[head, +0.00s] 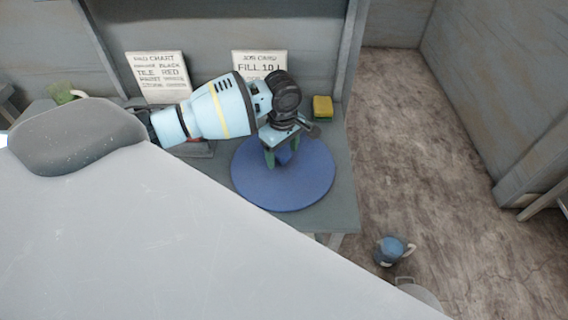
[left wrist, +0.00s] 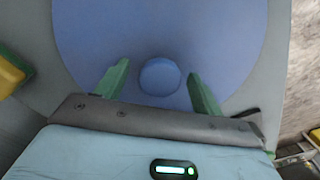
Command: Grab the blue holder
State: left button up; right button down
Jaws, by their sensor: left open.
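The blue holder (left wrist: 160,76) shows in the left wrist view as a small round blue top, standing on a wide blue round mat (left wrist: 215,35). In the head view the holder (head: 284,157) is mostly hidden under my left gripper, and the mat (head: 305,190) lies on the grey table. My left gripper (left wrist: 158,70) is open, with one green finger on each side of the holder. Gaps show between the fingers and the holder in the wrist view. The gripper (head: 282,154) points down over the mat in the head view. My right gripper is not in view.
Two text cards, one on the left (head: 158,76) and one behind my wrist (head: 258,62), stand at the table's back. A yellow-green sponge (head: 322,106) lies at the back right. A blue mug-like thing (head: 390,249) is beyond the table's front right. The floor at right is open.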

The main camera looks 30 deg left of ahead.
pick_arm(q)
jog(key=shift+f, duration=0.3)
jog(key=shift+c, duration=0.3)
jog(key=shift+r, duration=0.1)
grip_shut()
